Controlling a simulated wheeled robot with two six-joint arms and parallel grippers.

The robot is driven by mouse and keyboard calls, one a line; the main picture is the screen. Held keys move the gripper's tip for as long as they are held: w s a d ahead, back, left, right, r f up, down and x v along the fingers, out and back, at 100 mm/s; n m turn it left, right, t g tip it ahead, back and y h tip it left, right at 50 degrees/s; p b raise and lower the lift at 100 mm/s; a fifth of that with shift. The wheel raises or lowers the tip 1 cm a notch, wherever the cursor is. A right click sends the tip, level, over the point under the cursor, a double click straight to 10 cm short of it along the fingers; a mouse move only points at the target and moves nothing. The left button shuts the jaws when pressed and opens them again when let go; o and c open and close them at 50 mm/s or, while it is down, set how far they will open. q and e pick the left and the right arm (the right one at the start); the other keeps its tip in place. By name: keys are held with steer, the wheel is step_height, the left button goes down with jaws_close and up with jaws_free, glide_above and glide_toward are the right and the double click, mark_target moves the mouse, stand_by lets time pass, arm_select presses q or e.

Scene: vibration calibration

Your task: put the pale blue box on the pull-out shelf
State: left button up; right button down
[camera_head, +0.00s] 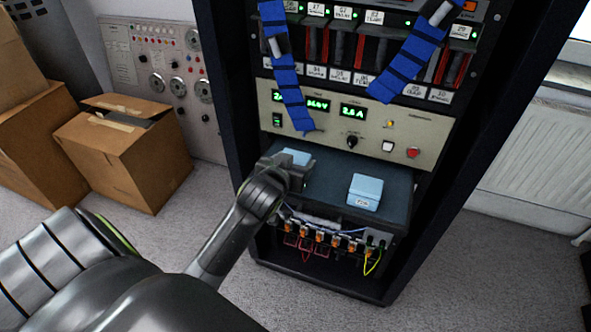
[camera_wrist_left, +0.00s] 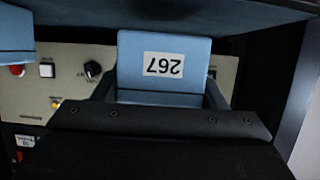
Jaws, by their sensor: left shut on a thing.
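A pale blue box (camera_head: 297,156) is held in my left gripper (camera_head: 292,172), over the left part of the pull-out shelf (camera_head: 330,165). In the left wrist view this box (camera_wrist_left: 165,45) shows upside down with a white label reading 267, between the two fingers of the gripper (camera_wrist_left: 160,98). The gripper is shut on it. The dark shelf (camera_wrist_left: 170,12) is right beside the box's base there; I cannot tell whether they touch. My gripper hides part of the box in the head view. My right gripper is not in view.
A second pale blue box (camera_head: 366,190) with a label sits on the shelf's right part. The cream instrument panel (camera_head: 340,125) rises behind the shelf. Blue straps (camera_head: 285,75) hang above. Wires and connectors (camera_head: 325,240) lie below. Cardboard boxes (camera_head: 125,150) stand on the floor at left.

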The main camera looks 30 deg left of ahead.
arm_select(q)
steer(key=shift+f, duration=1.05)
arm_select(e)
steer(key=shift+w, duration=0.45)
arm_select(q)
steer(key=shift+f, duration=0.1)
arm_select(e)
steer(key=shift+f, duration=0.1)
arm_select(q)
steer(key=o, duration=1.1)
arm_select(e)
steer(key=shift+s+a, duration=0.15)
arm_select(q)
steer(key=shift+s+r, duration=0.2)
steer(key=v, duration=1.1)
steer(key=shift+s+d+r+p, duration=0.15)
steer(key=shift+s+p, duration=0.1)
steer(key=shift+p, duration=0.15)
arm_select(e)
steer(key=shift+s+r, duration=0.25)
